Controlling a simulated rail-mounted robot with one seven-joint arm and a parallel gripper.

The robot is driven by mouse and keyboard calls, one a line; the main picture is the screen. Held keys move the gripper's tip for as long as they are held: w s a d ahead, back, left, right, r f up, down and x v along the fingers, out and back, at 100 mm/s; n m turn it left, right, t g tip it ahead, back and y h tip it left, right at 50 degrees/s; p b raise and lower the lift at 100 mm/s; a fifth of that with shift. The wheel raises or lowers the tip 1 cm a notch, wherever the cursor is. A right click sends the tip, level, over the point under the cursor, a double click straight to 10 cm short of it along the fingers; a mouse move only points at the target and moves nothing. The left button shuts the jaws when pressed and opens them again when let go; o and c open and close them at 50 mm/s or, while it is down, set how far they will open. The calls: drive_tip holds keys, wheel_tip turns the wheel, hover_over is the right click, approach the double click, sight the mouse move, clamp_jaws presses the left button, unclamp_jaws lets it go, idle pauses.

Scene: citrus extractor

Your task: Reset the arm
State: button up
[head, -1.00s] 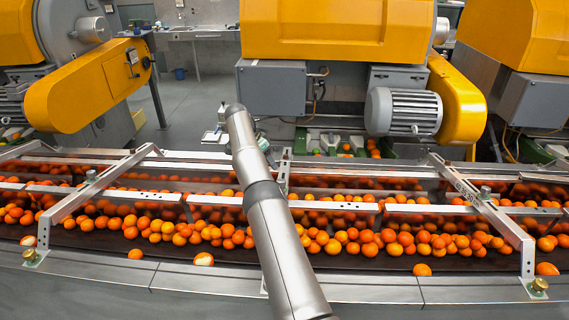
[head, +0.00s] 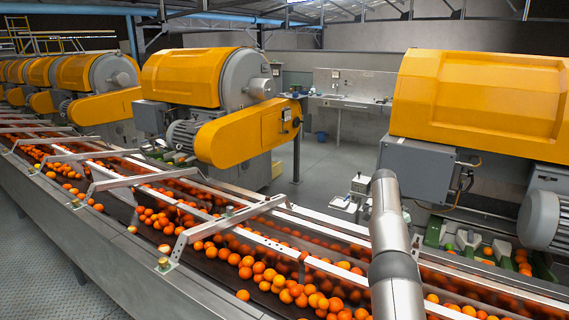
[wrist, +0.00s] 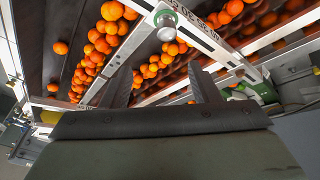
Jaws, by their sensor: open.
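My gripper (wrist: 162,88) shows in the wrist view with its two dark fingers spread wide apart and nothing between them. Beyond the fingers lie the conveyor's metal frame and loose oranges (wrist: 98,50), apart from the gripper as far as I can tell. In the head view my arm (head: 392,245) reaches up over the conveyor (head: 75,222) at the right of centre. The gripper itself is hidden from the head view.
Yellow extractor machines (head: 480,95) stand in a row behind the conveyor. Metal crossbars (head: 215,222) span the belt of oranges (head: 262,272). A sink counter (head: 345,102) stands at the back. The floor at the lower left (head: 40,285) is clear.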

drive_tip(key=s+a+r+n+y+b, duration=0.1)
drive_tip(key=s+a+r+n+y, duration=0.2)
drive_tip(key=s+r, duration=0.45)
drive_tip(key=s+a+r+n+t+b, duration=0.25)
drive_tip(key=s+a+n, duration=0.25)
drive_tip(key=s+a, duration=0.8)
drive_tip(key=s+a+f+n, duration=0.2)
drive_tip(key=s+a, duration=0.1)
drive_tip(key=s, duration=0.5)
drive_tip(key=s+a+f+n, duration=0.3)
drive_tip(key=s, duration=0.6)
drive_tip(key=s+a+f+n+y, duration=0.1)
drive_tip(key=s+a+f+n, duration=0.1)
drive_tip(key=s, duration=0.6)
drive_tip(key=shift+s+a+f+n, duration=0.35)
drive_tip(key=shift+a+f, duration=0.4)
drive_tip(key=shift+a, duration=0.35)
